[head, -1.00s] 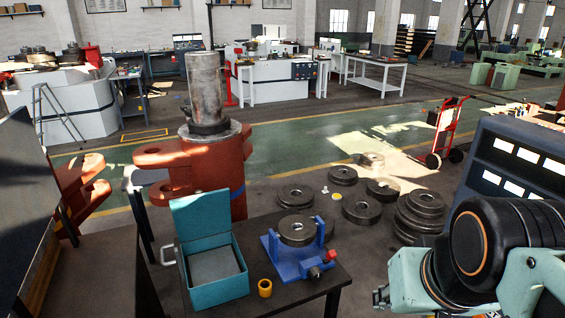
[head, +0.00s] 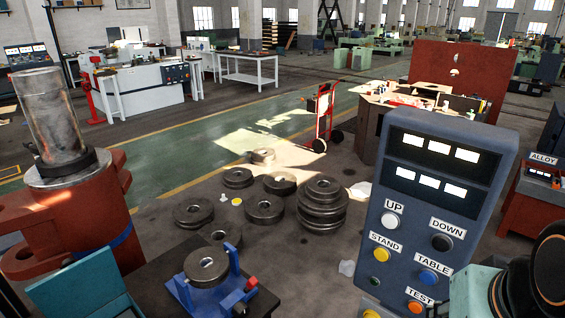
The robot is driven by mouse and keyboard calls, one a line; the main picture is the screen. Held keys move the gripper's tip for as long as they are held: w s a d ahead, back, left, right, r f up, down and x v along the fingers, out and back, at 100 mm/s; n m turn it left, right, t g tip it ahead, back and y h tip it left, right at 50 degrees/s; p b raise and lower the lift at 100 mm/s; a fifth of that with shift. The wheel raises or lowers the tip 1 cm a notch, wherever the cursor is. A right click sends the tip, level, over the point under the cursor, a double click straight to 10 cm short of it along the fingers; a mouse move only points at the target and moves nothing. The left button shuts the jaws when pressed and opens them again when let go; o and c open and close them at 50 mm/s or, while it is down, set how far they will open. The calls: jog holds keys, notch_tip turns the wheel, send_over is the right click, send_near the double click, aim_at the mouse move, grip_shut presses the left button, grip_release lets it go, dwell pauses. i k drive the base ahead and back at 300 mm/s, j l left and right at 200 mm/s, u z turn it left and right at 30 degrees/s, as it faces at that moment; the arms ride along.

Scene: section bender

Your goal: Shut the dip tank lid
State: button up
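The teal dip tank's lid (head: 84,284) shows at the bottom left of the head view. It stands raised, as a tilted panel. The tank body below it is cut off by the frame's lower edge. My gripper is out of the picture; only a teal and black part of my arm shows at the bottom right, far from the lid.
A blue fixture holding a steel ring (head: 206,266) sits right of the lid on the dark table (head: 150,283). Steel rolls (head: 322,203) lie on the floor behind. A blue control panel (head: 432,200) stands at right, a red machine (head: 75,210) at left.

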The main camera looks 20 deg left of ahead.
aim_at(82, 286)
jog(key=j+z, duration=0.1)
jog(key=z, duration=0.85)
jog(key=j+z, duration=0.2)
jog(key=z, duration=0.75)
jog(key=j+z, duration=0.1)
jog(key=z, duration=0.85)
jog(key=k+j+z, duration=0.1)
jog(key=z, duration=0.85)
jog(key=k+z, duration=0.1)
jog(key=z, duration=1.8)
jog(key=k+l+z, duration=0.1)
jog(key=z, duration=0.85)
jog(key=l+z, duration=0.2)
jog(key=z, duration=0.75)
jog(key=l+z, duration=0.1)
jog(key=z, duration=0.4)
jog(key=i+z, duration=0.1)
jog(key=z, duration=0.4)
jog(key=i+l+z, duration=0.1)
jog(key=z, duration=0.35)
jog(key=i+z, duration=0.1)
jog(key=z, duration=0.4)
